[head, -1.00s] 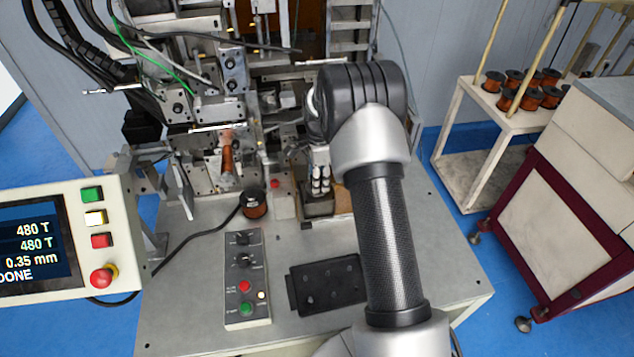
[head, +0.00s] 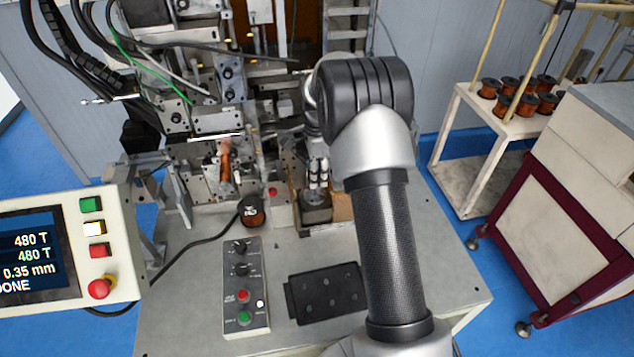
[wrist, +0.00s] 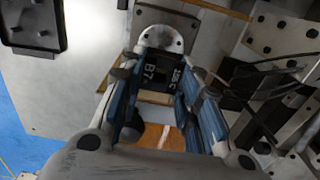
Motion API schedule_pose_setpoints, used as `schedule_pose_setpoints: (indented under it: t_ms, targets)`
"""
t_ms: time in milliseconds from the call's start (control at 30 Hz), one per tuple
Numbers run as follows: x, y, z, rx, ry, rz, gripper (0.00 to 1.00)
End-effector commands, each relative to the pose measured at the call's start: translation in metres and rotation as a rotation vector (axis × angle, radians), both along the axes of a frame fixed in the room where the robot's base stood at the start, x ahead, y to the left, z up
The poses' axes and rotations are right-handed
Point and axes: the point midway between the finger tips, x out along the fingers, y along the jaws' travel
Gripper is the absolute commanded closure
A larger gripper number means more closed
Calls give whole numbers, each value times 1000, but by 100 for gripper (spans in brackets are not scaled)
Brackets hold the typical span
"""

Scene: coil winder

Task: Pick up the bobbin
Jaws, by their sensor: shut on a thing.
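My gripper (head: 318,188) points down at the machine's table, right of the winding head. In the wrist view its two blue-padded fingers (wrist: 163,85) are closed in on a dark piece with white lettering, which I take for the bobbin (wrist: 160,72). A pale rounded end shows just beyond it. In the head view a dark round piece (head: 316,213) sits directly under the fingertips, at a wooden-sided holder (head: 342,208). I cannot tell whether the bobbin is clear of its support. The arm and fingers hide part of it.
A copper spool (head: 252,211) stands left of my gripper. A control box (head: 242,285) and black tray (head: 325,292) lie in front. The display panel (head: 95,235) is at left. The winder's metal frame (head: 215,125) is close behind. A spool cart (head: 470,150) stands at right.

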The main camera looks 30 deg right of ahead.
Motion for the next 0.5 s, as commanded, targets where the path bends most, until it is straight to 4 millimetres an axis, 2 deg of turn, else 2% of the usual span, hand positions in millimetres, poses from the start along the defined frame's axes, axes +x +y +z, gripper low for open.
schedule_pose_setpoints:
  t_ms: [33, 200, 500]
  targets:
    - [1, 0, 15, -1, -4, 0, 90]
    - [1, 0, 55, -1, -5, 0, 90]
    - [0, 0, 115, -1, -3, 0, 90]
